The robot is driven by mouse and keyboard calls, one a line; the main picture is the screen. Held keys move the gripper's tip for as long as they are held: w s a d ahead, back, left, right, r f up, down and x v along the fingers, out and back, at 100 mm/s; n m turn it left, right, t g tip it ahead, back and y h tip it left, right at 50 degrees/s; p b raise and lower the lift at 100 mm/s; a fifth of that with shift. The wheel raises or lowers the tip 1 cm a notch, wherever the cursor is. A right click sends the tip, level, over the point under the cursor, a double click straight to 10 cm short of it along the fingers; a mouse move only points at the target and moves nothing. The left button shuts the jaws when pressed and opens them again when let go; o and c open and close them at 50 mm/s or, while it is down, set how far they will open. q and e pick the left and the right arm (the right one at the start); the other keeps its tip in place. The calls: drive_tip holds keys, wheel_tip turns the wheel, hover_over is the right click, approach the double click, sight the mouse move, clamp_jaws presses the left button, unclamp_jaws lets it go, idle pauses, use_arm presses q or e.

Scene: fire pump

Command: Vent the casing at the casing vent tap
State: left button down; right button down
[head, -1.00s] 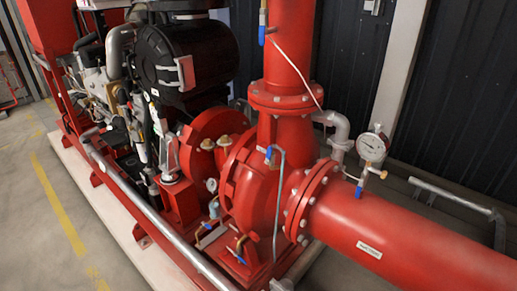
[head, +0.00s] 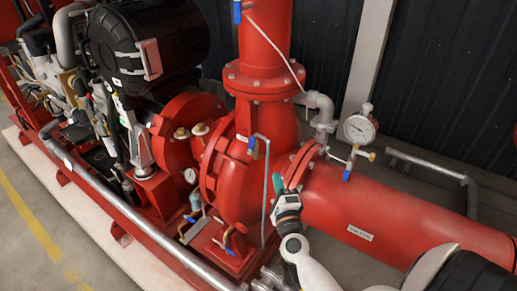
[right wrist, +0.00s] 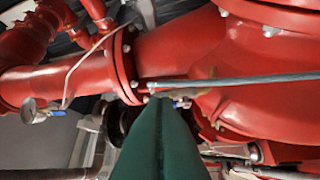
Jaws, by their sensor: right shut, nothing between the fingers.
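The casing vent tap (head: 251,144) has a small blue handle on top of the red pump casing (head: 236,185). A thin grey tube (head: 266,190) bends over from it and runs down the casing's front. My right gripper (head: 277,180), with green fingers, is shut and empty. In the head view it is right of the tube and lower than the tap, apart from the blue handle. In the right wrist view the green fingers (right wrist: 163,100) point towards the grey tube (right wrist: 240,79). A bit of blue shows just past their tips, mostly hidden. My left gripper is out of view.
A flanged red suction pipe (head: 400,225) runs right, with a pressure gauge (head: 359,128) and blue-handled cock above it. A vertical red pipe (head: 265,35) rises behind the tap. A grey rail (head: 140,220) edges the base; bare floor lies at left.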

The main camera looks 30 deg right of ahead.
sight(255, 141)
drive_tip(key=w+a+p+x, duration=0.1)
drive_tip(key=a+p+x, duration=0.1)
drive_tip(key=x, duration=0.9)
drive_tip(key=shift+w+a+r, duration=0.2)
drive_tip(key=shift+w+r, duration=0.05)
drive_tip(key=shift+w, duration=0.05)
drive_tip(key=shift+r, duration=0.1)
drive_tip(key=shift+w+a+r+p, duration=0.35)
drive_tip(key=shift+w+r+p, duration=0.2)
drive_tip(key=shift+w+p, duration=0.15)
drive_tip(key=shift+r, duration=0.15)
